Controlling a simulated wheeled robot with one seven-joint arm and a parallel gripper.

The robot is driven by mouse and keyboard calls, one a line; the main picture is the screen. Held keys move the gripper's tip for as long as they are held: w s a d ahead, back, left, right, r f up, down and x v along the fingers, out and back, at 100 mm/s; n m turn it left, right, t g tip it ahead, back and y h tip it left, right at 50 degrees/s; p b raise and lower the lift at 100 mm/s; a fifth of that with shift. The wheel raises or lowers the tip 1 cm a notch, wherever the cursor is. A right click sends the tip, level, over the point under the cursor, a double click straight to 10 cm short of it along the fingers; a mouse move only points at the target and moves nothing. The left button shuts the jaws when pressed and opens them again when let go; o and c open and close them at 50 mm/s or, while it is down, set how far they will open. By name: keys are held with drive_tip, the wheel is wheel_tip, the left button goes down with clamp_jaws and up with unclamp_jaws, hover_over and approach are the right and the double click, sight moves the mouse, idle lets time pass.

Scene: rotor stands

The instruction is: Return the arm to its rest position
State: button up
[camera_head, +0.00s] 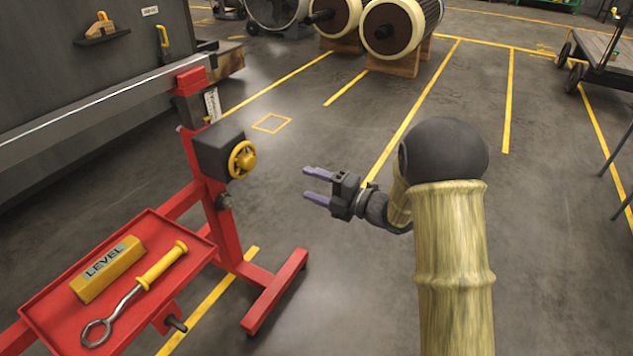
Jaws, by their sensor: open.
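My gripper (317,186) is in the middle of the head view, at the end of my bent arm (453,260). Its two purple fingers point left and stand apart, with nothing between them. It is in free air, to the right of a red stand (203,165) that carries a dark box with a yellow handwheel (242,160). A clear gap shows between the fingertips and the handwheel. My arm rises from the bottom right, and its dark rounded joint is the part highest in the picture.
A red tray (193,236) on the stand holds a yellow level (107,269) and a yellow-handled ring tool (135,293). Large rotors (393,28) rest on wooden blocks at the back. A cart (606,58) stands at upper right. The floor right of the stand is open.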

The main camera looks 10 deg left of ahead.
drive_tip(key=shift+s+d, duration=0.1)
drive_tip(key=shift+d, duration=0.1)
idle(0.3)
